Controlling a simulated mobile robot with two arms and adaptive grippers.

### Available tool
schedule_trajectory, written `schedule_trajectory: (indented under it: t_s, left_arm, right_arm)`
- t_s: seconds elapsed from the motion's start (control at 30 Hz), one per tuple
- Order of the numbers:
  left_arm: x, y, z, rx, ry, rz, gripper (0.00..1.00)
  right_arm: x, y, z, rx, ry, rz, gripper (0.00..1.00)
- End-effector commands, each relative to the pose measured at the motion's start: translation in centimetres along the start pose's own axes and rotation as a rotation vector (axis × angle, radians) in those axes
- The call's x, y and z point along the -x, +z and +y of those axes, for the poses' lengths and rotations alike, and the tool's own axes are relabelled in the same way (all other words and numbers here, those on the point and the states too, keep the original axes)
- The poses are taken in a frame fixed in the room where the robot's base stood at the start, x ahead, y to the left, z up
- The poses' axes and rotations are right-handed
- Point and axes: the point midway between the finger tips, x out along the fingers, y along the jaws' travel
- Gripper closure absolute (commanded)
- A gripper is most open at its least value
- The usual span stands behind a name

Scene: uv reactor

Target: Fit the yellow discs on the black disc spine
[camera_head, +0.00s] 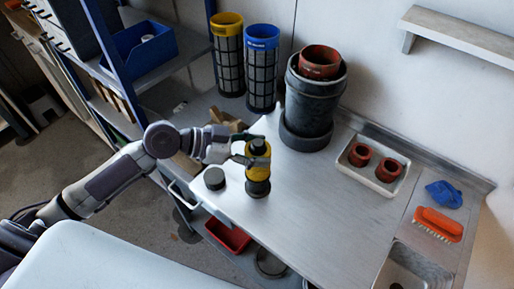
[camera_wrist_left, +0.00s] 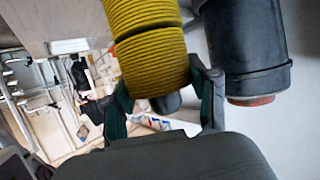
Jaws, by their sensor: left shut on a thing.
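A yellow disc stack (camera_head: 258,172) stands upright near the front left edge of the steel table, with a black base below it. A black cap-like top (camera_head: 258,147), seemingly of the black disc spine, shows above the yellow. My left gripper (camera_head: 246,152) is at the upper part of this stack, reaching in from the left. In the left wrist view its fingers (camera_wrist_left: 168,100) are shut on a ribbed yellow disc (camera_wrist_left: 152,62), with another yellow section directly against it. Whether the held disc is fully seated on the spine is hidden. My right gripper is out of view.
A tray (camera_head: 371,168) with two red-brown parts, an orange brush (camera_head: 438,224) and a blue cloth (camera_head: 444,194) lie right. The table's middle is clear.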

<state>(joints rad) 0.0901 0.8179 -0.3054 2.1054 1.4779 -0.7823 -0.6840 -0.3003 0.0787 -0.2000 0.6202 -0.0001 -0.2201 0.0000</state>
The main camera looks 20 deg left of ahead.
Motion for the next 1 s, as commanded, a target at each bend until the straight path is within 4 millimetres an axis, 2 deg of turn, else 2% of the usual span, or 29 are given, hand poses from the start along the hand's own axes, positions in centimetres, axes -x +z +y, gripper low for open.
schedule_trajectory:
  t_s: [0.33, 0.37, 0.5, 0.53, 0.87, 1.0]
  left_arm:
    - [-0.1, 0.2, 0.0, 0.0, 0.0, 0.0, 0.76]
    - [-0.1, 0.2, 0.0, 0.0, 0.0, 0.0, 0.38]
    - [-0.1, 0.2, 0.0, 0.0, 0.0, 0.0, 0.15]
    - [-0.1, 0.2, 0.0, 0.0, 0.0, 0.0, 0.12]
    - [0.0, 0.3, 0.0, 0.0, 0.0, -0.001, 0.12]
    - [1.3, 0.4, -0.1, 0.001, -0.002, -0.003, 0.12]
  right_arm:
    - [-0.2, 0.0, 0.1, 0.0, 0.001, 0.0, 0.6]
    - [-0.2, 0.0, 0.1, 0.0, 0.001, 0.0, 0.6]
    - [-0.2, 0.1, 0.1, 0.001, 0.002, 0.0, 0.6]
    - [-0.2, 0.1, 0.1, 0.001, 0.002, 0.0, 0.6]
    - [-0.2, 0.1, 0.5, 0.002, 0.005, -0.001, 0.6]
    - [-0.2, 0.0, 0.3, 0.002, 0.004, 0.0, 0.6]
